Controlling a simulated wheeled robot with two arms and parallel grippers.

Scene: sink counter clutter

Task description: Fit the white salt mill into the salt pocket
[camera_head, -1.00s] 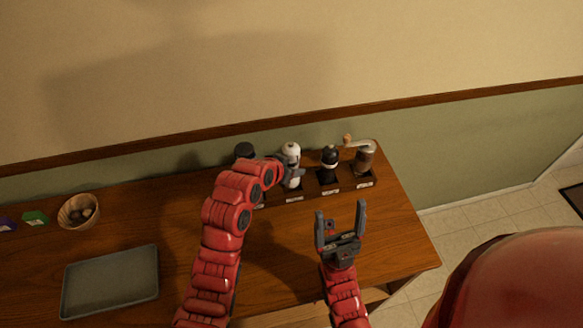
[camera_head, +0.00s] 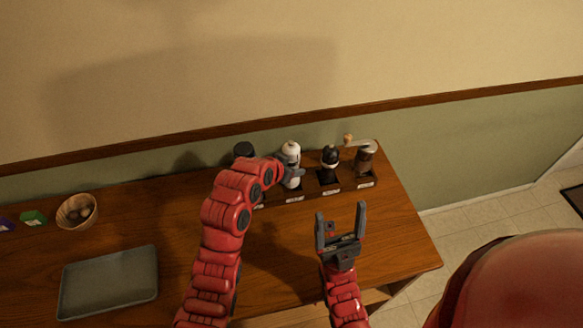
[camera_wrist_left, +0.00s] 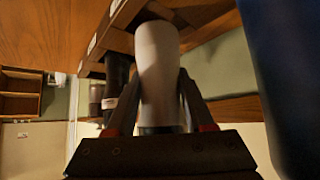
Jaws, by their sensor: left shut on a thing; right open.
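The white salt mill (camera_head: 291,153) stands upright at the back of the counter, at a labelled pocket (camera_head: 294,196) of the dark rack. Whether its base is fully down in the pocket is hard to tell. My left gripper (camera_head: 286,172) is shut on the mill, partly hidden by my arm. In the left wrist view the mill (camera_wrist_left: 157,70) lies between the two fingers (camera_wrist_left: 158,105), its lower end at the rack (camera_wrist_left: 120,38). My right gripper (camera_head: 341,220) is open and empty, above the counter in front of the rack.
A black pepper mill (camera_head: 329,158) and a brown crank grinder (camera_head: 364,160) stand in pockets to the right. A dark-topped item (camera_head: 244,150) is to the left, partly behind my arm. A grey tray (camera_head: 110,282) and a wooden bowl (camera_head: 68,214) are at left.

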